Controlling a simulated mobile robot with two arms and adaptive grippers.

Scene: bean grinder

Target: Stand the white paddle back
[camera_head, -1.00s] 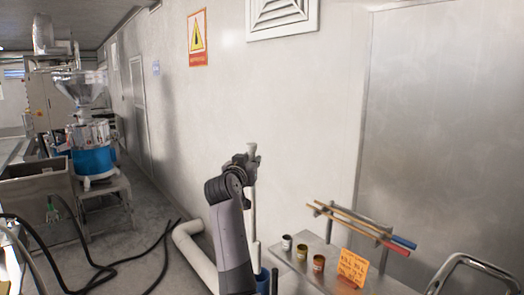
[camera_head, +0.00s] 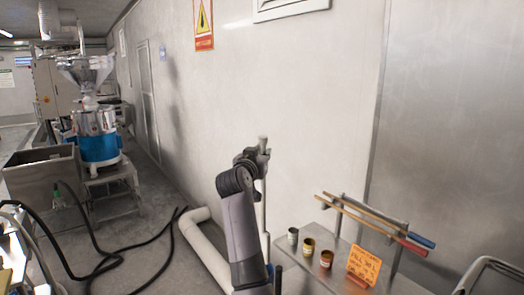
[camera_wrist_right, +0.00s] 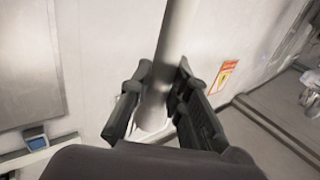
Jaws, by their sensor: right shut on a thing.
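The white paddle (camera_head: 263,200) stands roughly upright in front of the wall in the head view. My right gripper (camera_head: 257,158) is shut on its shaft just below the knob at the top. In the right wrist view the pale shaft (camera_wrist_right: 177,40) runs between the two dark fingers of my right gripper (camera_wrist_right: 155,92). A white part shows below the fingers there, partly hidden by the gripper. My left gripper is not in view.
A white pipe (camera_head: 205,245) lies left of my arm. Black hoses (camera_head: 120,255) cross the floor. A grinder (camera_head: 97,140) stands far left.

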